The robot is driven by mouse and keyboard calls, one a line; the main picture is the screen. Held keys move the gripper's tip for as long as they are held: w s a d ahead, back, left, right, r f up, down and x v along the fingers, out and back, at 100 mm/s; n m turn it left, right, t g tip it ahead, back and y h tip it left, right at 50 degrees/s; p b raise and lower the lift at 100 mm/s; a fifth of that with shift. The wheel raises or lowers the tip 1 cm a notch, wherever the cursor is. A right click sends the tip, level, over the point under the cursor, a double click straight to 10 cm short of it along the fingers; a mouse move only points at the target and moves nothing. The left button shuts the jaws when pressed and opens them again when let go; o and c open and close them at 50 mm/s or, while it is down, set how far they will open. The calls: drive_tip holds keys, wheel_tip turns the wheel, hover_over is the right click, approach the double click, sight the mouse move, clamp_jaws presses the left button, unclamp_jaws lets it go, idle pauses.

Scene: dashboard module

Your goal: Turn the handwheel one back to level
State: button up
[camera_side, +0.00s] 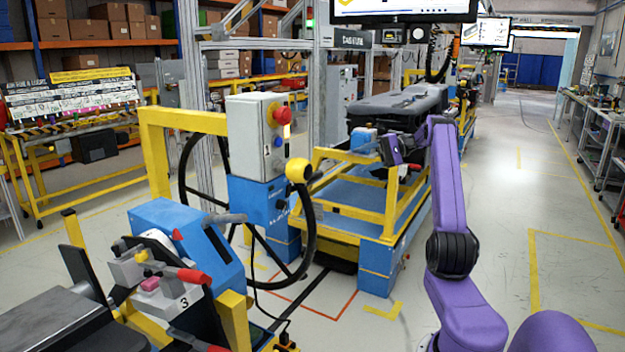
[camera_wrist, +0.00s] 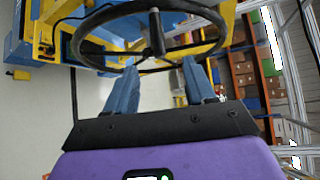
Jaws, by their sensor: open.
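In the wrist view the handwheel (camera_wrist: 92,52) spans the top and is seen at a slant. My gripper (camera_wrist: 162,64) is open, with two blue fingers apart and their tips close to the near rim in the picture. Contact cannot be told. In the side view my purple arm ends at the gripper (camera_side: 378,149), right of the wheel, with nothing seen held.
A grey control box (camera_side: 255,138) with a red button stands on a yellow frame (camera_side: 155,165) beside the wheel. A blue and yellow cart (camera_side: 350,205) stands behind. A blue console (camera_side: 180,228) is at front left. Open floor (camera_side: 500,200) lies to the right.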

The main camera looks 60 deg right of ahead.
sight(318, 176)
drive_tip(key=x, duration=1.1)
drive_tip(key=f+x, duration=0.1)
drive_tip(key=x, duration=0.5)
drive_tip(key=shift+c, duration=0.3)
clamp_jaws()
